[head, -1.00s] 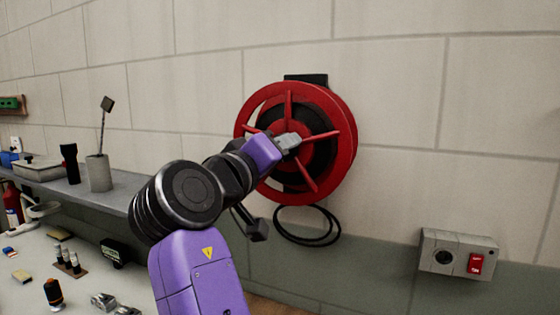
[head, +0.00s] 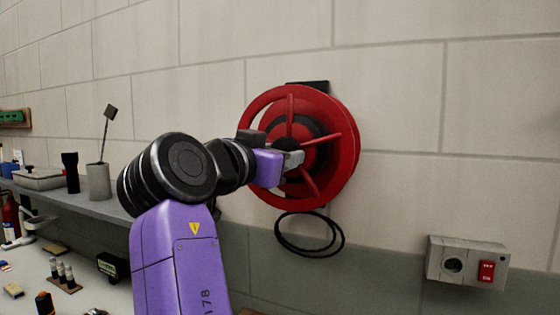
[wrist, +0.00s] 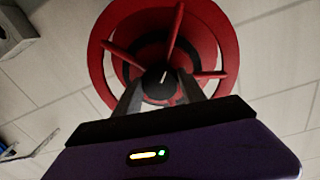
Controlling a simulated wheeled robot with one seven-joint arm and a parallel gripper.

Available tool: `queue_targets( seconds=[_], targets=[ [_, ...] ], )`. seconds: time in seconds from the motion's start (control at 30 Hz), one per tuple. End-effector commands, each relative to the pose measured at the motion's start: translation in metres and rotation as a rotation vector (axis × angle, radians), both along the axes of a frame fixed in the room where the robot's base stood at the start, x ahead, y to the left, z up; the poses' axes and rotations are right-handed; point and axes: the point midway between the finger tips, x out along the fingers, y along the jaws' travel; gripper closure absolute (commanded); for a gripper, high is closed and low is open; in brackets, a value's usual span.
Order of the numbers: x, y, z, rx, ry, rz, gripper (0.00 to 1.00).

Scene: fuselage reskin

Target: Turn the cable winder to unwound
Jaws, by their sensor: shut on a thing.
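The cable winder (head: 350,150) is a red wheel with red spokes and a dark drum, mounted upright on the wall. A black cable loop (head: 340,238) hangs below it. My gripper (head: 296,158) is at the winder's middle, in front of the spokes. In the wrist view, the two fingers of my gripper (wrist: 160,95) stand either side of the winder's dark hub (wrist: 160,84), shut on the winder. The red rim and spokes (wrist: 176,28) show beyond them. The exact contact is partly hidden by the fingers.
A grey wall box (head: 467,262) with a socket and red switch is to the lower right. A shelf (head: 110,203) on the left holds a grey cup (head: 98,182) and a black torch (head: 71,172).

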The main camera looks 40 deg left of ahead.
Motion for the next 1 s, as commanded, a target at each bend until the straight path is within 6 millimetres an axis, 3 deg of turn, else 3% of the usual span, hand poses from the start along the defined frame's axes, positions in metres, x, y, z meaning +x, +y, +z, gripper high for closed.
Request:
queue_targets(
  seconds=[0.6,1.0],
  targets=[
    [-0.0004,0.0024,-0.0024,0.545,0.138,-0.001,0.93],
    [-0.0001,0.0025,-0.001,0.756,0.189,-0.001,0.93]
  ],
)
